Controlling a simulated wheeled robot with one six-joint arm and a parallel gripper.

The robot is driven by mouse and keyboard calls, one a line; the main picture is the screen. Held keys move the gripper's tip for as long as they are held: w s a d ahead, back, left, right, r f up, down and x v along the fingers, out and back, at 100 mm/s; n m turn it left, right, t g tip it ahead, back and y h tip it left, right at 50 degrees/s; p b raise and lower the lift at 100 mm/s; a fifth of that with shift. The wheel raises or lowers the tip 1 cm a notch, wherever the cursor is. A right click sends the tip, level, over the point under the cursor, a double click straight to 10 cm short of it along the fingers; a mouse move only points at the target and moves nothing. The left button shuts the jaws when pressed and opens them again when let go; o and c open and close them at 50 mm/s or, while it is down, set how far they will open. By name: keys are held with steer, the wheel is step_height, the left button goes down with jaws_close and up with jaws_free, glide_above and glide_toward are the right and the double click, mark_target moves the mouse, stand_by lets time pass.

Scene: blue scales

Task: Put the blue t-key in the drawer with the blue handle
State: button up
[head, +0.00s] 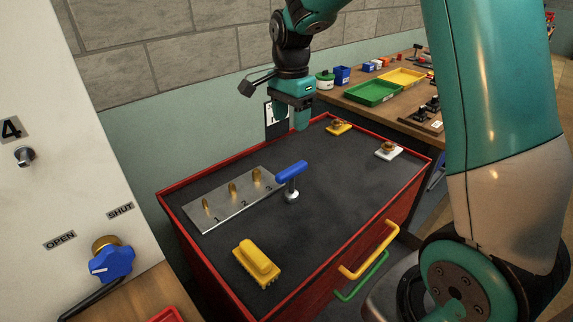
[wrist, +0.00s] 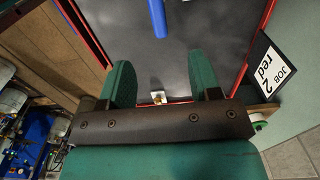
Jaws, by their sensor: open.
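The blue t-key (head: 291,173) stands upright on the dark top of the red cabinet (head: 330,205), with its crossbar up and a silver foot below. It is beside the right end of the numbered metal plate. A blue bar, likely the t-key (wrist: 158,18), shows at the top edge of the wrist view. My gripper (head: 301,118) is above the far side of the cabinet, behind the t-key and apart from it. In the wrist view my gripper (wrist: 165,82) is open, with nothing between its fingers. No blue drawer handle is visible; the cabinet's lower front is hidden.
The metal plate (head: 215,212) holds brass pegs. A yellow brush-like block (head: 257,262) lies in front. Yellow (head: 370,250) and green (head: 362,277) handles stick out of the cabinet front. Small yellow (head: 338,127) and white (head: 388,150) knobbed blocks sit at the right. My arm covers the right side.

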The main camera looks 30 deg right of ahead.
mark_target(292, 168)
step_height(292, 168, down, 12)
steer(key=shift+d+r+p, duration=0.15)
steer(key=shift+p, duration=0.6)
steer(key=shift+s+f+p, duration=0.2)
steer(key=shift+f+p, duration=0.6)
steer(key=shift+f, duration=1.8)
jaws_close()
